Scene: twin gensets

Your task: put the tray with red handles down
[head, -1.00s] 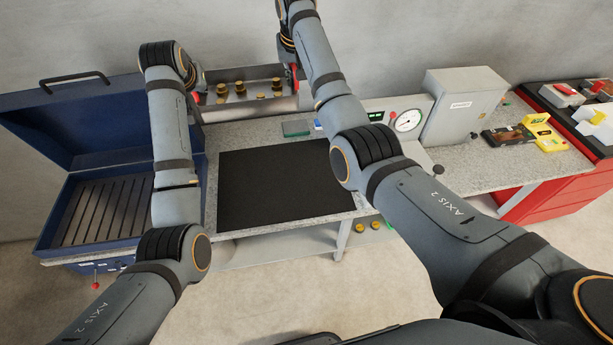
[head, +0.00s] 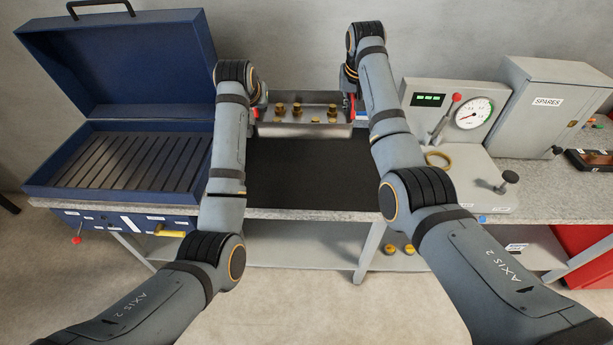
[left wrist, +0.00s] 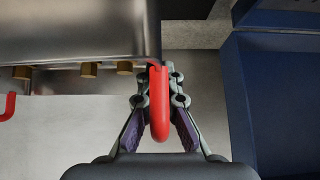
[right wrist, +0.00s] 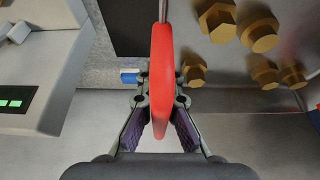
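The metal tray (head: 300,130) with red handles is level in the head view, over the rear part of the black mat (head: 300,178), with several brass fittings (head: 297,110) in it. I cannot tell whether it touches the mat. My left gripper (left wrist: 159,88) is shut on one red handle (left wrist: 158,110) at the tray's left end. My right gripper (right wrist: 161,100) is shut on the other red handle (right wrist: 161,75) at the right end. In the head view both grippers are mostly hidden behind my arms.
An open blue case (head: 130,190) with a slatted floor stands left of the mat. The mat's front part is clear.

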